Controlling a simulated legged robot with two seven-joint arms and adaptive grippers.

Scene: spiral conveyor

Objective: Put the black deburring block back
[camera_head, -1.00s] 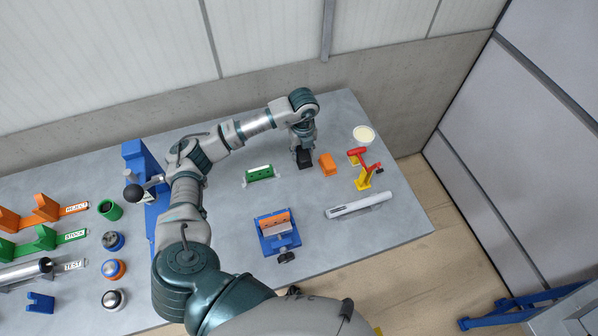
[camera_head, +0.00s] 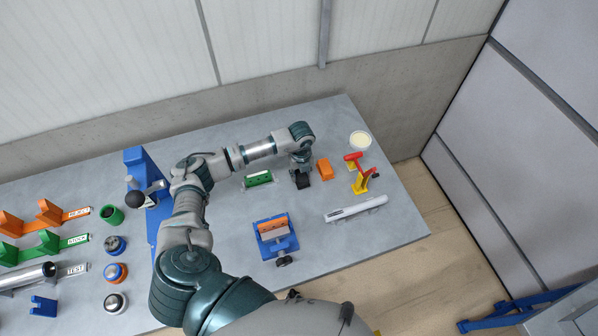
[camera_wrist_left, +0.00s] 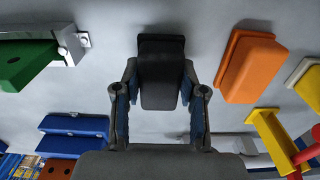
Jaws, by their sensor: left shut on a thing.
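The black deburring block (camera_wrist_left: 161,75) is between the two fingers of my left gripper (camera_wrist_left: 160,82) in the left wrist view. The gripper is shut on it. In the head view my left gripper (camera_head: 302,178) points down over the table, between the green block in its holder (camera_head: 258,179) and the orange block (camera_head: 324,169). The black block shows there only as a small dark shape under the wrist. Whether it touches the table is hard to tell. My right gripper is not in view.
A blue vise-like fixture (camera_head: 276,238) stands in front of the gripper. A red and yellow clamp (camera_head: 362,178), a pale round dish (camera_head: 360,139) and a grey bar-shaped tool (camera_head: 355,210) lie to the right. Labelled racks (camera_head: 45,215) and several round knobs are at the left.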

